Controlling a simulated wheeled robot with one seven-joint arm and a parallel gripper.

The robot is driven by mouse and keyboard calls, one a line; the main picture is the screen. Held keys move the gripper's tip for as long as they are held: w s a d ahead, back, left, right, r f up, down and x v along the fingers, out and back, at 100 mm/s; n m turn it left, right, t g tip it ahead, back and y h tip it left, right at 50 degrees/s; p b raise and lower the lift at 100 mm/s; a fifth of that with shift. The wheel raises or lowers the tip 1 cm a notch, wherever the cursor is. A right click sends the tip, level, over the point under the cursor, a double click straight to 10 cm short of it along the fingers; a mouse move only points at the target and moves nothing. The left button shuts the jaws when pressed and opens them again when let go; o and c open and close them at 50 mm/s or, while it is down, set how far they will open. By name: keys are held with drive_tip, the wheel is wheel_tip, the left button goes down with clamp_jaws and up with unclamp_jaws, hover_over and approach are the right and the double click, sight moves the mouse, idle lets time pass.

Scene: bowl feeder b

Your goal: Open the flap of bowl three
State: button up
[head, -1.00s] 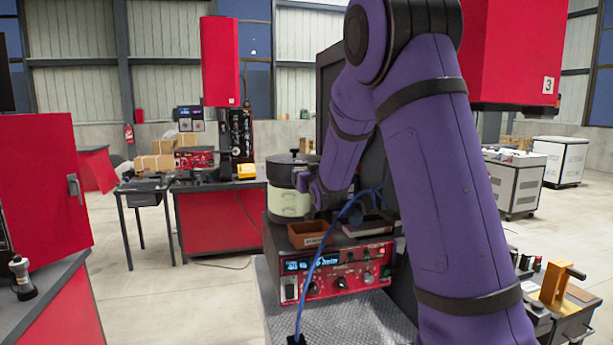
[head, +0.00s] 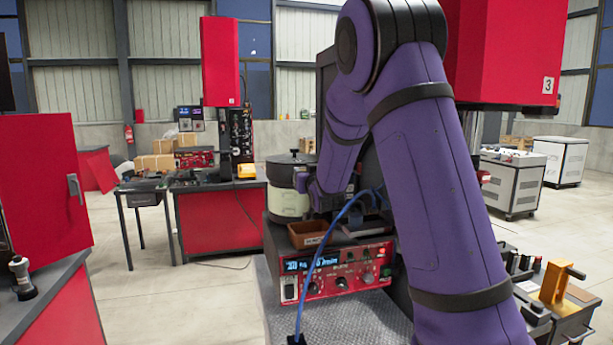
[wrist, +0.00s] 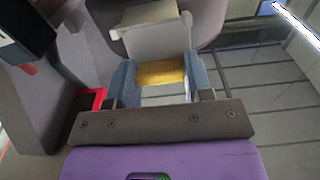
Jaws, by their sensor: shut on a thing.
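The bowl (head: 289,203), a cream drum with a dark lid, stands behind the red-fronted control box in the head view. In the wrist view my gripper (wrist: 160,70) has its two blue-grey fingers on either side of a yellow piece (wrist: 163,75), and is shut on it. A pale flap-like plate (wrist: 155,40) lies just beyond the yellow piece, against a grey rounded surface. I cannot tell how far the flap is open. In the head view my purple arm and wrist hide the fingers and the flap.
The control box (head: 335,279) with knobs and a display stands below the bowl. A brown tray (head: 308,234) sits on top, and a blue cable (head: 325,260) runs past it. A red housing marked 3 (head: 505,60) is at right. Open floor lies left.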

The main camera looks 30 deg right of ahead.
drive_tip(key=shift+s+a+f+t+h, duration=0.1)
drive_tip(key=shift+s+f+t+h, duration=0.1)
drive_tip(key=shift+t, duration=0.4)
drive_tip(key=shift+s+f+t+h, duration=0.1)
drive_tip(key=shift+s+t, duration=0.05)
drive_tip(key=shift+t, duration=0.45)
drive_tip(key=o, duration=0.9)
drive_tip(key=shift+r, duration=0.15)
